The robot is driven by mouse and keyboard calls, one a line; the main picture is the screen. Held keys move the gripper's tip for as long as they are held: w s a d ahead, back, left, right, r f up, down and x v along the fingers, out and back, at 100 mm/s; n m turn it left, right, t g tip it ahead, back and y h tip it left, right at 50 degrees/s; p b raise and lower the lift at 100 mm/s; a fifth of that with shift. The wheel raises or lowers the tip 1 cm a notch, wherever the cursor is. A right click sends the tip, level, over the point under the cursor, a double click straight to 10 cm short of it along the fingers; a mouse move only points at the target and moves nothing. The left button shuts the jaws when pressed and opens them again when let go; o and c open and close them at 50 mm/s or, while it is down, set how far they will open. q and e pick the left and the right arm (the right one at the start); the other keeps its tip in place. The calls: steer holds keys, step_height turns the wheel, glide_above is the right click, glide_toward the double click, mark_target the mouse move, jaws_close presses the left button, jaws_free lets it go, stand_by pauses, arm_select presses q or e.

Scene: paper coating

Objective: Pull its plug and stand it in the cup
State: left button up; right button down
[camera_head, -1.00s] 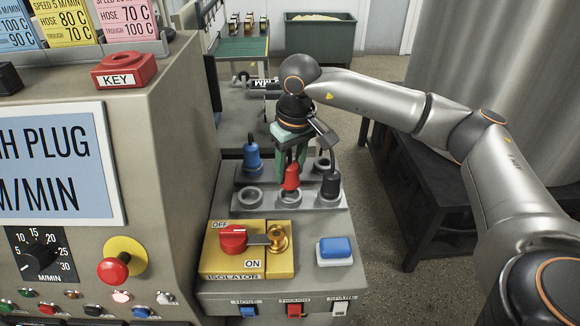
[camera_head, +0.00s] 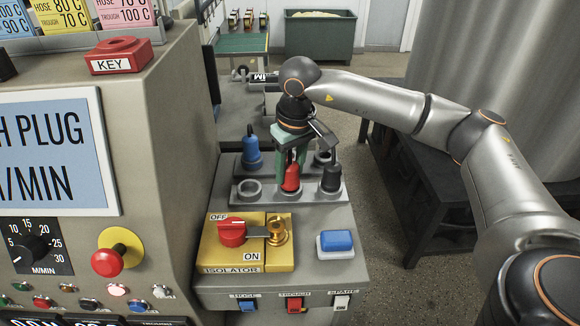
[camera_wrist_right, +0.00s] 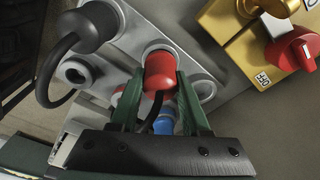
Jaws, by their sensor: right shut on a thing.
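The red plug (camera_head: 291,178) is upright at the middle position of the front row on the sloped grey panel. My right gripper (camera_head: 291,166) comes down from above with its green fingers shut on it. In the right wrist view the red plug (camera_wrist_right: 160,72) is between the green fingers, with a pale ring at its lower end; I cannot tell how deep it sits. The front-left cup (camera_head: 250,188) is empty, and so is the rear-right cup (camera_head: 322,158). The rear-middle position is hidden behind my gripper in the head view. My left gripper is not in view.
A blue plug (camera_head: 251,152) stands at rear left and a black plug (camera_head: 330,178) at front right, close to my gripper. The control cabinet (camera_head: 175,130) rises on the left.

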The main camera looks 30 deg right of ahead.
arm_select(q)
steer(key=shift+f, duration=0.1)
arm_select(e)
steer(key=shift+f, duration=0.15)
steer(key=shift+c, duration=1.5)
jaws_free()
step_height(320, 180, up, 2)
steer(key=shift+s+r, duration=0.1)
steer(key=shift+r, duration=0.05)
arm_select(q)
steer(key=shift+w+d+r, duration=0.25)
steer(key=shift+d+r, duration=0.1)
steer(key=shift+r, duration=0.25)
arm_select(e)
step_height(320, 180, up, 10)
steer(key=s, duration=0.1)
steer(key=shift+s, duration=0.2)
